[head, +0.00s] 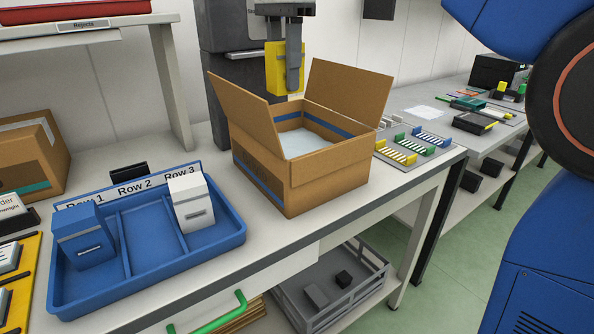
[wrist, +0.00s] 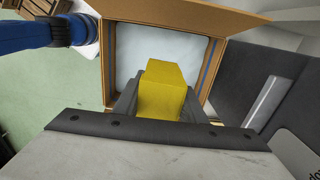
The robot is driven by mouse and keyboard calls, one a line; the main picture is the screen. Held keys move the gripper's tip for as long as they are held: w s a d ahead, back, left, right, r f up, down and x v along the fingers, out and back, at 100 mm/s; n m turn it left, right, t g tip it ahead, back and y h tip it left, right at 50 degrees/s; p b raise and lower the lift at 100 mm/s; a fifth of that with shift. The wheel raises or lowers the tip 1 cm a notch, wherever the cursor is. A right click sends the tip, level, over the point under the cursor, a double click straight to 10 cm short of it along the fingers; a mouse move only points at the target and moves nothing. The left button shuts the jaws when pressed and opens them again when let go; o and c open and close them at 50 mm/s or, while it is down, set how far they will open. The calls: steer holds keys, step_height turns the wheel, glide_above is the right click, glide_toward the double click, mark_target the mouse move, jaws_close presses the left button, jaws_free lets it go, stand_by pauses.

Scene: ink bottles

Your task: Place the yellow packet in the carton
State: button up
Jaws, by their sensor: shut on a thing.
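The yellow packet (head: 278,68) is held upright in my gripper (head: 292,72), behind and above the carton in the head view. In the wrist view the yellow packet (wrist: 163,88) sits between the fingers of my gripper (wrist: 160,98), with the carton's opening beyond it. The open cardboard carton (head: 318,182) stands on the bench with two flaps raised and a pale lining inside. The carton (wrist: 190,14) also shows in the wrist view. The packet hides part of its inside there.
A blue tray (head: 150,284) marked Row 1 to Row 3 holds a blue packet (head: 82,236) and a white packet (head: 191,203); its middle row is empty. A dark grey column (head: 226,75) stands behind the carton. Coloured racks (head: 411,147) lie right of the carton.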

step_height(320, 180, down, 20)
steer(key=shift+r, duration=0.2)
stand_by(0.5)
steer(key=shift+f, duration=0.15)
steer(key=o, duration=1.1)
step_height(320, 180, up, 12)
steer(key=shift+r, duration=0.2)
